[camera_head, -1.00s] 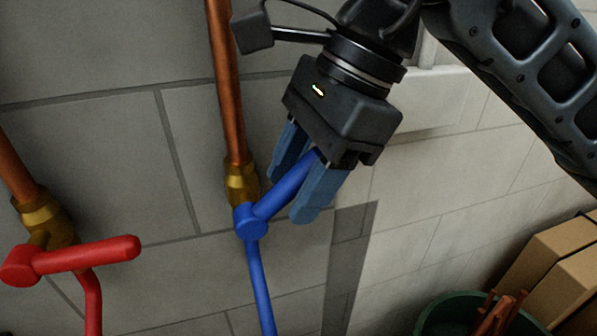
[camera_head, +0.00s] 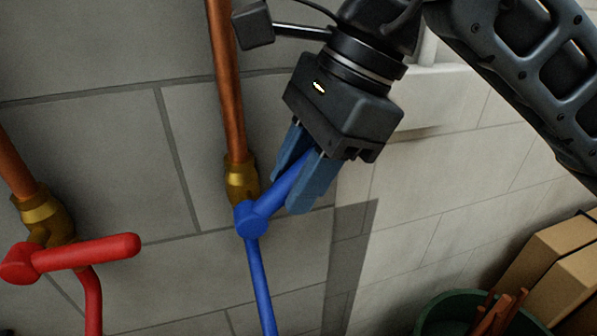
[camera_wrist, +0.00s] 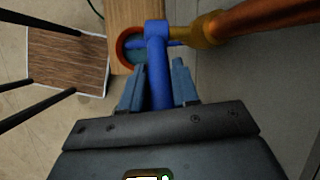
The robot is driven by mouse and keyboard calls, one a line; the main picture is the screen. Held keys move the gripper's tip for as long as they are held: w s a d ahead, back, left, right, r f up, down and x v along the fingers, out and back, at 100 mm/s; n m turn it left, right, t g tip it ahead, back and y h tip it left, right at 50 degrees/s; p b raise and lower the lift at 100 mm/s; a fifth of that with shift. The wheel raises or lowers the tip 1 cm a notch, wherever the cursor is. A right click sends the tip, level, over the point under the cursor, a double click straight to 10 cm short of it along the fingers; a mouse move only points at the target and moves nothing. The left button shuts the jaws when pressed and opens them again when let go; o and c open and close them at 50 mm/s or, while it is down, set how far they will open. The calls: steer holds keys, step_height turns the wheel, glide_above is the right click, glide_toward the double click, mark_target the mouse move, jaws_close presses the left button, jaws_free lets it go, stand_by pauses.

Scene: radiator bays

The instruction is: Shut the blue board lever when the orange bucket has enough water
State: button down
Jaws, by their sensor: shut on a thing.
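The blue board lever (camera_head: 268,205) is on a brass valve (camera_head: 241,180) under a copper pipe on the wall. It slants up and to the right from its hub. My gripper (camera_head: 289,188) is shut on its handle, one blue finger on each side. In the wrist view the lever (camera_wrist: 157,75) runs between the fingers. The orange bucket (camera_wrist: 121,51) shows only in the wrist view, beyond the lever and partly hidden by it. Blue-grey water (camera_wrist: 133,46) shows inside its rim. How high the water stands is hard to tell.
A red lever (camera_head: 90,253) on another valve sticks out at the left. A green tub (camera_head: 432,318) with brown pieces and cardboard boxes (camera_head: 560,262) stand at lower right. The wrist view shows a wooden board (camera_wrist: 122,14) by the bucket and a brown wooden surface (camera_wrist: 66,58) at left.

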steer(key=shift+f, duration=0.15)
steer(key=b, duration=0.2)
steer(key=f+y+b, duration=0.1)
steer(key=b, duration=0.2)
steer(key=shift+w+d+f+y, duration=0.1)
steer(key=shift+d+f+y, duration=0.15)
steer(key=shift+d+y, duration=0.1)
steer(key=f+y+b, duration=0.1)
steer(key=y+b, duration=0.1)
steer(key=b, duration=0.3)
steer(key=f+g+y+b, duration=0.1)
steer(key=y+b, duration=0.1)
steer(key=b, duration=0.3)
steer(key=d+f+g+y+b, duration=0.1)
steer(key=y+b, duration=0.1)
steer(key=b, duration=0.3)
steer(key=shift+w, duration=0.15)
steer(key=shift+y+b, duration=0.25)
steer(key=shift+b, duration=0.15)
steer(key=c, duration=0.9)
jaws_free()
steer(key=shift+d, duration=0.1)
